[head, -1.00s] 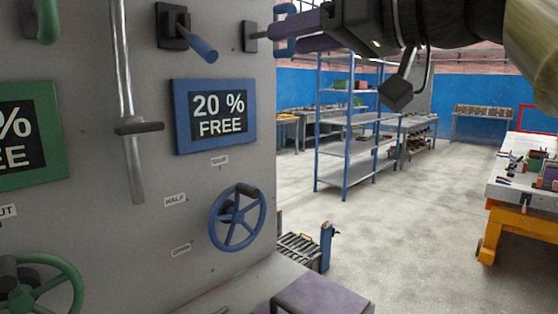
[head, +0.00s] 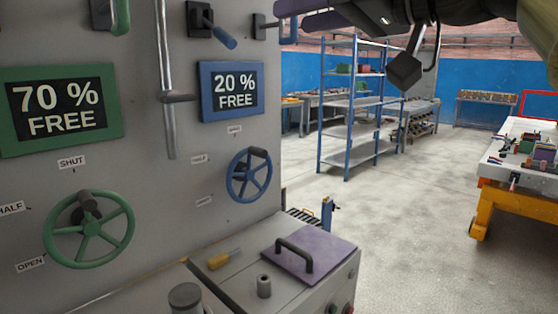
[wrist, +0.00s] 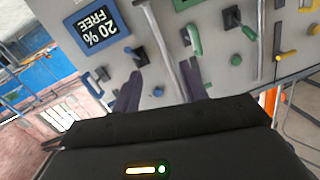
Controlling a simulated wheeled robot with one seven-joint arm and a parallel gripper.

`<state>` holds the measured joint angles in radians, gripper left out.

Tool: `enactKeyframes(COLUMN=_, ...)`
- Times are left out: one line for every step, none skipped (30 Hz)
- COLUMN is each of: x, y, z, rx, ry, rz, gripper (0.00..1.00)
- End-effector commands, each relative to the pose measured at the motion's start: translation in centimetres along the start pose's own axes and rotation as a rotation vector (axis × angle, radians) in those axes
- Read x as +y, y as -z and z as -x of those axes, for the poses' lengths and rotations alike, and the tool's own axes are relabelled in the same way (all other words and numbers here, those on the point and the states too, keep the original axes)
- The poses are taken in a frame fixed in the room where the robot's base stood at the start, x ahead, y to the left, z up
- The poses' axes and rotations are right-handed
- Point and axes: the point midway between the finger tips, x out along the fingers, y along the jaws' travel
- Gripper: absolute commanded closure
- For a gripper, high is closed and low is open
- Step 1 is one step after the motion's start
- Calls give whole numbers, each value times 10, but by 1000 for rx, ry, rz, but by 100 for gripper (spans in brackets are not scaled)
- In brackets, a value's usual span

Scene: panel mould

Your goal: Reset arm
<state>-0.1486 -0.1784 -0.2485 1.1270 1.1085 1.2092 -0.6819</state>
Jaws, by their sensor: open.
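My gripper (wrist: 160,72) shows in the wrist view as two purple fingers spread apart with nothing between them. The grey panel (head: 140,180) is beyond them, with a blue-handled lever (wrist: 158,90) showing near the gap; I cannot tell the exact distance. In the head view, part of my gripper (head: 312,20) shows at the top edge, near the panel's right side, and the rest is cut off. My arm stretches along the top right. The panel carries a green "70 % FREE" sign (head: 62,108), a blue "20 % FREE" sign (head: 232,90), a green handwheel (head: 90,230) and a blue handwheel (head: 249,176).
A blue shelf rack (head: 350,110) stands behind. An orange-legged table (head: 510,195) is at right.

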Motion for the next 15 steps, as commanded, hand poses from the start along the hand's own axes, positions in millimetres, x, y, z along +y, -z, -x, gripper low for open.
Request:
enactKeyframes(x=0, y=0, z=0, rx=0, ry=0, rz=0, gripper=57)
enactKeyframes(x=2, y=-2, z=-1, rx=-4, ry=-3, rz=-5, gripper=57)
enactKeyframes(x=7, y=-6, z=-4, rx=-13, ry=-14, rz=-18, gripper=57)
enactKeyframes(x=10, y=-9, z=-6, rx=-17, ry=-20, rz=-27, gripper=57)
enactKeyframes(x=14, y=-11, z=-7, rx=-22, ry=-27, rz=-35, gripper=57)
enactKeyframes(x=18, y=-15, z=-10, rx=-29, ry=-36, rz=-46, gripper=57)
enactKeyframes(x=22, y=-18, z=-12, rx=-36, ry=-44, rz=-56, gripper=57)
enactKeyframes(x=25, y=-22, z=-13, rx=-42, ry=-51, rz=-66, gripper=57)
enactKeyframes(x=30, y=-26, z=-16, rx=-50, ry=-61, rz=-78, gripper=57)
enactKeyframes(x=34, y=-30, z=-18, rx=-57, ry=-70, rz=-88, gripper=57)
enactKeyframes(x=38, y=-34, z=-20, rx=-65, ry=-80, rz=-99, gripper=57)
enactKeyframes(x=43, y=-40, z=-23, rx=-75, ry=-92, rz=-113, gripper=57)
enactKeyframes(x=48, y=-45, z=-25, rx=-84, ry=-101, rz=-126, gripper=57)
enactKeyframes(x=53, y=-50, z=-27, rx=-93, ry=-113, rz=-140, gripper=57)
enactKeyframes(x=60, y=-57, z=-30, rx=-105, ry=-129, rz=-155, gripper=57)
